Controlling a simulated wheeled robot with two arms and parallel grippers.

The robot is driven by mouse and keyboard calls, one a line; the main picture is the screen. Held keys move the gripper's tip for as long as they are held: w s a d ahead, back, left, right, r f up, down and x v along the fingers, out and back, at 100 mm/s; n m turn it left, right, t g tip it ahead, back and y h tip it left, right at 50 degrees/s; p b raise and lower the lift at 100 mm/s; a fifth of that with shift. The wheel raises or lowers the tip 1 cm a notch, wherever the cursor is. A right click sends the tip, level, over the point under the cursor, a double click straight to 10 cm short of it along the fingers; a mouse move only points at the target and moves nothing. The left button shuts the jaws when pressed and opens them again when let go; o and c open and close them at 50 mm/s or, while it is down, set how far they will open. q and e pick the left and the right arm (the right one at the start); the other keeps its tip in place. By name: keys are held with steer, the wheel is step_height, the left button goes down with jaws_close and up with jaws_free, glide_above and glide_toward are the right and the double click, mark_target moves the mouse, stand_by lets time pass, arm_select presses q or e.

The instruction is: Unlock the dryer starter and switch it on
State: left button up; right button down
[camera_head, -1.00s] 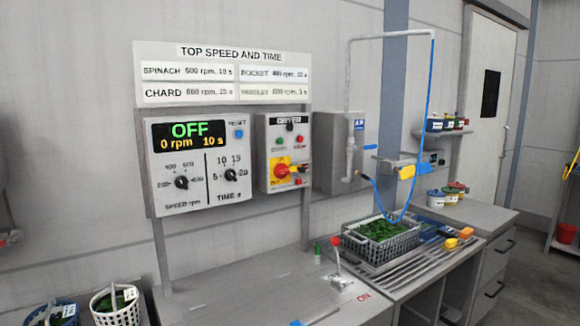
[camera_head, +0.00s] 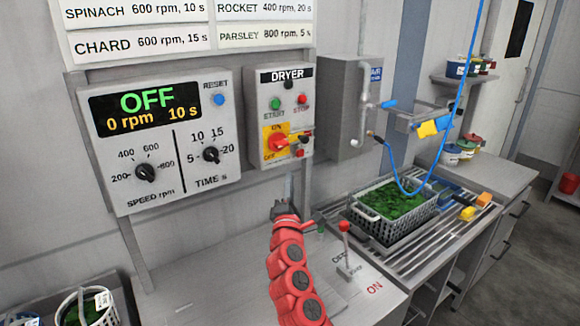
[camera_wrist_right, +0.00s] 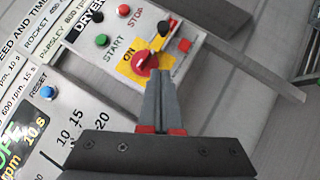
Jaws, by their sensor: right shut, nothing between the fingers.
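The dryer starter (camera_head: 283,105) is a grey wall box with a DRYER label, a green START button (camera_head: 276,104) and a red STOP button (camera_head: 302,99). Below them, a red rotary knob (camera_head: 279,143) sits on a yellow ON/OFF plate. A small black and red item (camera_head: 300,147), partly unclear, is at the plate's right; I cannot tell how it is attached. My right gripper (camera_head: 288,184) is shut and empty, below the starter. In the right wrist view its fingertips (camera_wrist_right: 160,72) overlap the plate's edge beside the knob (camera_wrist_right: 146,62); contact cannot be told. My left gripper is out of view.
A speed and time panel (camera_head: 160,150) reading OFF hangs to the left. A red-balled lever (camera_head: 344,240) stands on the bench between OFF and ON labels. A basket of greens (camera_head: 367,220) sits on the draining rack, under a blue hose (camera_head: 460,75).

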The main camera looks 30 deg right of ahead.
glide_toward(299, 139)
steer(key=w+a, duration=0.2)
steer(key=d, duration=0.1)
steer(key=w+d+r+p, duration=0.1)
steer(key=d+p, duration=0.1)
steer(key=d, duration=0.1)
steer(key=shift+w+r, duration=0.3)
steer(key=shift+r, duration=0.1)
steer(key=d, duration=0.1)
steer(key=d+b, duration=0.1)
steer(key=d, duration=0.2)
steer(key=shift+w+d+r+b, duration=0.1)
steer(key=shift+w+b, duration=0.2)
steer(key=shift+b, duration=0.05)
